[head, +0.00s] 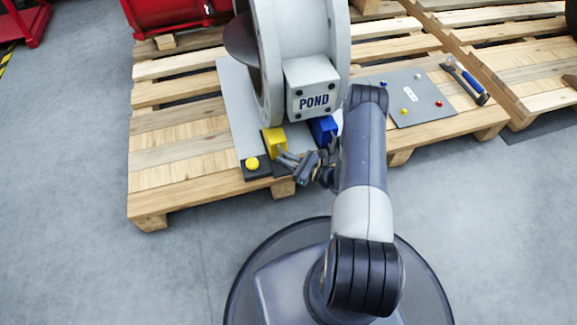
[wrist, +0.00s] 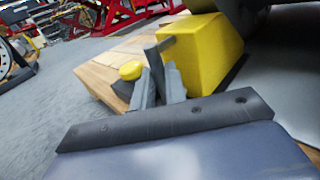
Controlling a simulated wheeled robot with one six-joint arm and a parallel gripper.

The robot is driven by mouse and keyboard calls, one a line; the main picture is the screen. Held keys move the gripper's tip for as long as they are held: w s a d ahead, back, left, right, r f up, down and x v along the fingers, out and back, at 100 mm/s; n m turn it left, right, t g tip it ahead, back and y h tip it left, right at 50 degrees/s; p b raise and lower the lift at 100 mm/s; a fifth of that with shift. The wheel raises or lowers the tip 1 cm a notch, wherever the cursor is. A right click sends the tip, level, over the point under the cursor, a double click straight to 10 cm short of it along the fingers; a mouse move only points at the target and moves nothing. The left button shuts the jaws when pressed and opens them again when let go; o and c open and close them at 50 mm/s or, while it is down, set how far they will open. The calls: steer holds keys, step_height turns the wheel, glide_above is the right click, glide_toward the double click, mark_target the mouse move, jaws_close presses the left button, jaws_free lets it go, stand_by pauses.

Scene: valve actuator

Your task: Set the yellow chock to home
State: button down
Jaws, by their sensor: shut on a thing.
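The yellow chock (head: 272,141) stands on the grey base plate against the large pale valve body, at its front left. My gripper (head: 287,159) is at the chock's near right side, with its fingers shut on the chock. In the wrist view the chock (wrist: 205,55) is a large yellow wedge-like block just beyond the grey fingers (wrist: 158,75). The exact contact is partly hidden by the fingers. A yellow round knob (head: 252,163) sits on a dark pad (head: 257,174) at the pallet's front edge, left of and nearer than the chock; the knob also shows in the wrist view (wrist: 131,70).
A blue chock (head: 322,129) stands right of the yellow one, close to my arm. The valve body (head: 305,55) with its POND box (head: 313,90) rises behind. A grey board with coloured knobs (head: 412,103) and a hammer-like tool (head: 465,80) lie right on the wooden pallet (head: 170,155).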

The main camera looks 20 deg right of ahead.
steer(key=shift+w+d, duration=0.1)
steer(key=shift+w, duration=0.3)
steer(key=c, duration=1.4)
jaws_free()
steer(key=shift+c, duration=0.2)
steer(key=p+v, duration=0.3)
steer(key=v, duration=0.7)
steer(key=shift+s, duration=0.35)
steer(key=shift+w, duration=0.1)
